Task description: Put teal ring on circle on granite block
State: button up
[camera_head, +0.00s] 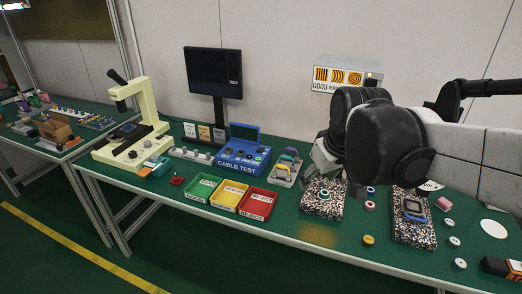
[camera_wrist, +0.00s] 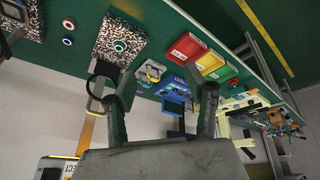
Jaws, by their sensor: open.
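A speckled granite block (camera_head: 312,208) lies on the green bench, left of my arm in the head view; it also shows in the wrist view (camera_wrist: 107,42). A round white-and-teal shape (camera_head: 324,194) is on its top; I cannot tell whether this is a marked circle alone or a ring on it. A small teal ring (camera_head: 370,190) lies on the bench right of this block, beside a pinkish-red ring (camera_head: 370,205). My gripper (camera_wrist: 160,80) is open, fingers apart with nothing between them. In the head view my arm partly hides it, above and behind the block.
A second granite block (camera_head: 412,236) bears a blue-grey device (camera_head: 413,208). Several pale rings and an orange one (camera_head: 368,240) lie around it. Green, yellow and red trays (camera_head: 258,204), a blue cable tester (camera_head: 243,154) and a monitor (camera_head: 213,72) stand left.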

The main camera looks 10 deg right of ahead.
jog(key=s+a+f+m+t, duration=0.2)
jog(key=s+a, duration=0.2)
jog(key=s, duration=0.6)
jog(key=shift+a, duration=0.35)
